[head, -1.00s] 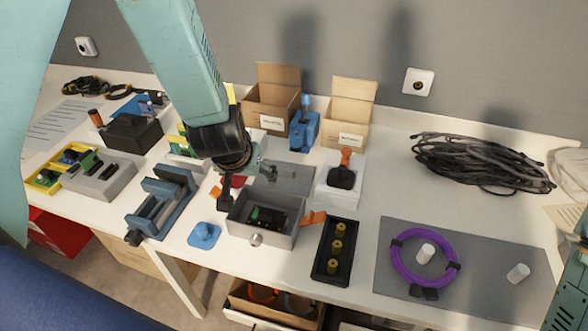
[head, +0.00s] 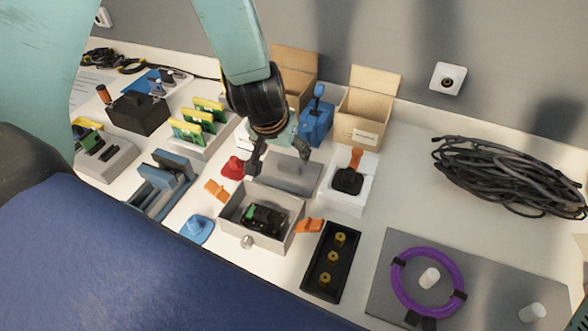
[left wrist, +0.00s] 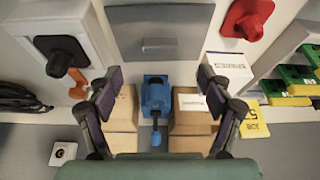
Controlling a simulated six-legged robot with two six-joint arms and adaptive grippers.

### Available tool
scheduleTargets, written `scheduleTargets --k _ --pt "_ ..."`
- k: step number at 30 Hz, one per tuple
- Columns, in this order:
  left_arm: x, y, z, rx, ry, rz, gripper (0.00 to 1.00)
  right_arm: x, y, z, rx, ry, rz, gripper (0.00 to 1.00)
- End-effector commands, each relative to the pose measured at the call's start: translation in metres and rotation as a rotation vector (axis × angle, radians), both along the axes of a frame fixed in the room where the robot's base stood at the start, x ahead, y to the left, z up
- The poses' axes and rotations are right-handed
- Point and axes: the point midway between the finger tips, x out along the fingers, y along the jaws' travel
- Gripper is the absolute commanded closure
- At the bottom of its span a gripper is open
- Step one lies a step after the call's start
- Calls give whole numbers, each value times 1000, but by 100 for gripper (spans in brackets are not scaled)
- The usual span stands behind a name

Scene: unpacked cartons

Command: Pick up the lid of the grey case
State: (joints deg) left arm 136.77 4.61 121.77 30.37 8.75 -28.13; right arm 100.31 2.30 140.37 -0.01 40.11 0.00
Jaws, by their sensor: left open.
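The grey case (head: 236,226) stands open on the bench with a dark device with a green part inside. Its lid seems to be the flat grey plate (head: 287,176) lying just behind the case; in the left wrist view the lid (left wrist: 158,24) is at the top, with a small raised handle (left wrist: 160,46). My left gripper (head: 279,160) is open and empty above the lid's back part, pointing down. In the left wrist view its fingers (left wrist: 158,78) are spread wide, with the lid beyond the tips.
A blue tool (head: 317,122) and open cartons (head: 364,112) stand behind the lid. A white block with a black joystick (head: 347,181) is close on the right, a red piece (head: 232,168) on the left. Orange clips (head: 309,226) flank the case.

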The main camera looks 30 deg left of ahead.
Motion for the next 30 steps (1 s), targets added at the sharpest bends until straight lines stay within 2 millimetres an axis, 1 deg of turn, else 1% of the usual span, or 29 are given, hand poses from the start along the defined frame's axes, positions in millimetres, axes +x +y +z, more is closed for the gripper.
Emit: scheduleTargets --k 3,8,15,18,21,27,30 --pt "2 1 -14 0 1 -1 21 -1 0 -9 0 1 0 60" --pt "8 1 -30 0 0 0 21 -1 0 -17 0 1 0 60" --pt "23 -1 -59 1 0 0 21 -1 0 -35 0 1 0 60" --pt "27 -1 -67 0 0 -1 21 -1 0 -39 0 1 0 60" --pt "30 -1 -70 0 -1 -1 21 -1 0 -40 0 1 0 60" --pt "31 -1 -69 1 0 -2 21 0 0 -39 0 1 0 60" --pt "31 -1 -69 1 0 -2 28 0 0 -39 0 1 0 60"
